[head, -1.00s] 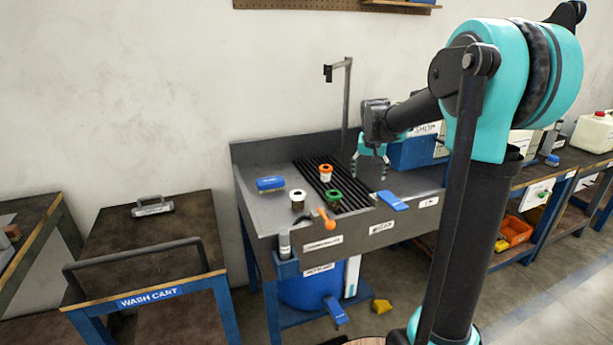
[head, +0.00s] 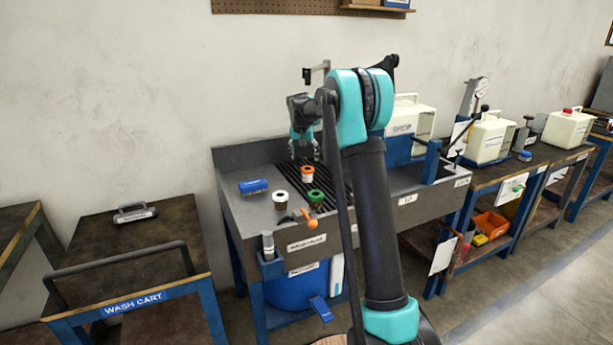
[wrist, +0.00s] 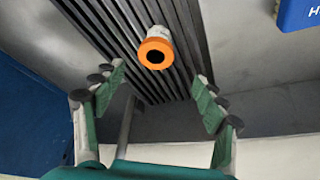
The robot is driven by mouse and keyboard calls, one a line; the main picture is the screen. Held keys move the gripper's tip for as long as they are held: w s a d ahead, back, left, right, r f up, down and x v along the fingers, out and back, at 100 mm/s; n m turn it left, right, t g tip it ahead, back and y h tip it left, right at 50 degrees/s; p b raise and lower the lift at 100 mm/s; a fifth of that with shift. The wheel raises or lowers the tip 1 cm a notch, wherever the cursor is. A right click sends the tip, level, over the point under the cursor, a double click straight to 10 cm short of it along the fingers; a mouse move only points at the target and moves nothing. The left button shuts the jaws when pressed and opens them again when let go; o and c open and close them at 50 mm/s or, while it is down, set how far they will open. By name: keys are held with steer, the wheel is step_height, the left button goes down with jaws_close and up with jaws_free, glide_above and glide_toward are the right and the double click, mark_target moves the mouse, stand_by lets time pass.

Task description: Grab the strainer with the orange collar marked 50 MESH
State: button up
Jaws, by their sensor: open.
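The strainer with the orange collar (head: 307,172) stands upright on the dark slatted rack of the sink bench. In the wrist view the orange-collared strainer (wrist: 155,52) shows its dark round opening and pale body, beyond and between the fingertips. Its mesh marking is too small to read. My gripper (head: 303,148) is open and empty above the back of the rack, just behind the strainer in the head view. In the wrist view my gripper (wrist: 160,88) has its two green-padded fingers spread wide, touching nothing.
A green-collared strainer (head: 315,197) and a white-collared one (head: 281,197) stand nearby. An orange-ended tool (head: 309,217) lies at the front.

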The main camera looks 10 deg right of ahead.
mark_target(307, 169)
steer(key=x, duration=0.5)
steer(key=shift+s+d+x, duration=0.1)
steer(key=shift+d+x, duration=0.05)
steer(key=shift+x, duration=1.2)
steer(key=shift+s+d+x, duration=0.1)
steer(key=shift+d+x, duration=0.05)
steer(key=shift+x, duration=1.25)
steer(key=c, duration=1.2)
steer(key=shift+r, duration=0.1)
steer(key=shift+c, duration=0.8)
